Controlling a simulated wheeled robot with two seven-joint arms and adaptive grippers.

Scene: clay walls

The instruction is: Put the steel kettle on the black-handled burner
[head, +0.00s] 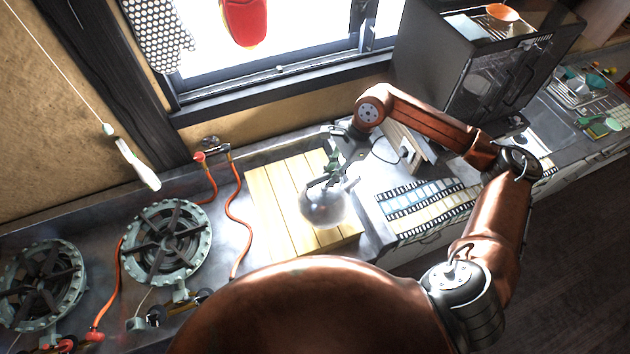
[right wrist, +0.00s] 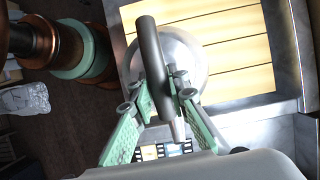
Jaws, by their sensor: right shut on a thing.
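The steel kettle (head: 322,208) is a round, shiny pot over the right part of the slatted wooden board (head: 272,205); I cannot tell whether it touches the board. My right gripper (head: 331,178) is shut on its dark handle; in the right wrist view, the green fingers (right wrist: 160,92) close around the handle (right wrist: 150,55), with the kettle body (right wrist: 188,62) behind. Two round burners stand at the left: one nearer the board (head: 167,241), one at the far left (head: 40,285). Dark knobs show below the nearer burner, a red one near the far-left burner. My left gripper is not in view.
Orange hoses (head: 238,215) run between the board and the burners. A window (head: 280,70) with a red hanging object (head: 244,20) is behind. A dark oven (head: 480,65) stands right. A strip-patterned mat (head: 430,207) lies right of the board.

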